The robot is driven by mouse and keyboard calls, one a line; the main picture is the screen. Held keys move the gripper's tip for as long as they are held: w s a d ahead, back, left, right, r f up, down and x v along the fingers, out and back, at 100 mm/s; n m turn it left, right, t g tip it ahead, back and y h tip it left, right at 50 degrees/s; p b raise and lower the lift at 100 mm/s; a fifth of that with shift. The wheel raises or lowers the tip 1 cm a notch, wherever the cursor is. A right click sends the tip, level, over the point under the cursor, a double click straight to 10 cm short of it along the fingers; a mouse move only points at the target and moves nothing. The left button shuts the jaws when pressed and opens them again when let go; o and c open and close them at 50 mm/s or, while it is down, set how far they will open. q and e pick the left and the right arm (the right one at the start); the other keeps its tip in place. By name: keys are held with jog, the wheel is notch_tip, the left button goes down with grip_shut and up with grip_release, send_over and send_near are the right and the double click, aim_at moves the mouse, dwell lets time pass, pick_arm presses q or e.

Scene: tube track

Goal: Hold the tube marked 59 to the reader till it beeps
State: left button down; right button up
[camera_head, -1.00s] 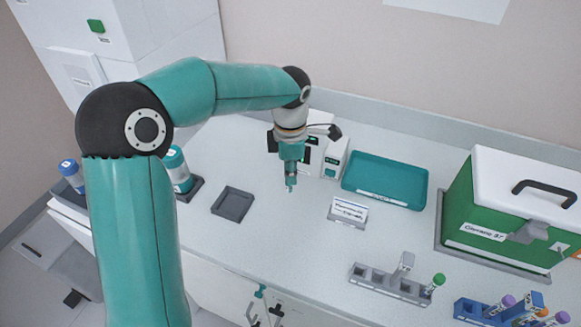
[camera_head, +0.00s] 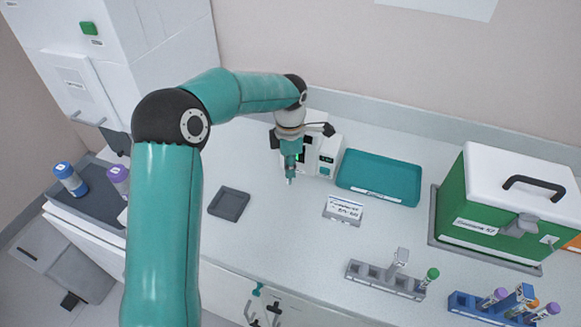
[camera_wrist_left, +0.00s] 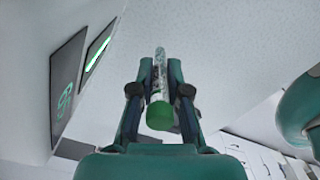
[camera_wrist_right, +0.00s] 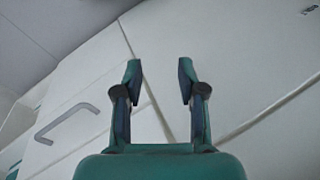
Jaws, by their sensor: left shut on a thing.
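My left gripper (camera_head: 290,172) is shut on a green-capped tube (camera_wrist_left: 159,115), cap toward the wrist camera. The tube's far end (camera_head: 289,182) points down over the counter in the head view. I cannot read its label. In the left wrist view, the screen (camera_wrist_left: 66,82) shows green digits, turned and hard to read, beside a lit green strip (camera_wrist_left: 97,54). The tube is apart from both in that view. My right gripper (camera_wrist_right: 157,85) is open and empty, facing white cabinet fronts.
A grey rack (camera_head: 385,280) holds a green-capped tube (camera_head: 432,274). A blue rack (camera_head: 462,306) holds several tubes. A label stand (camera_head: 343,209), teal tray (camera_head: 380,177), green box (camera_head: 480,215) and empty grey square dish (camera_head: 229,204) stand on the counter.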

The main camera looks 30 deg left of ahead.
dwell(0.3)
pick_arm(q)
jog(key=s+d+r, duration=0.1)
jog(key=s+r, duration=0.4)
dwell(0.5)
jog(key=shift+d, duration=0.1)
